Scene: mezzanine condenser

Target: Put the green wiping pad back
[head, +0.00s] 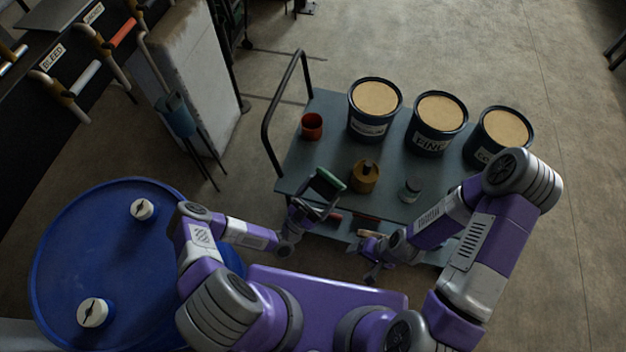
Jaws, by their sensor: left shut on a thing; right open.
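The fingers hide part of the pad. A brown-yellow round holder with a notch (364,178) stands on the cart just right of the pad. My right gripper (370,262) is open, lower and to the right, near the cart's front edge. I cannot see anything between its fingers.
A blue drum (85,245) stands at left.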

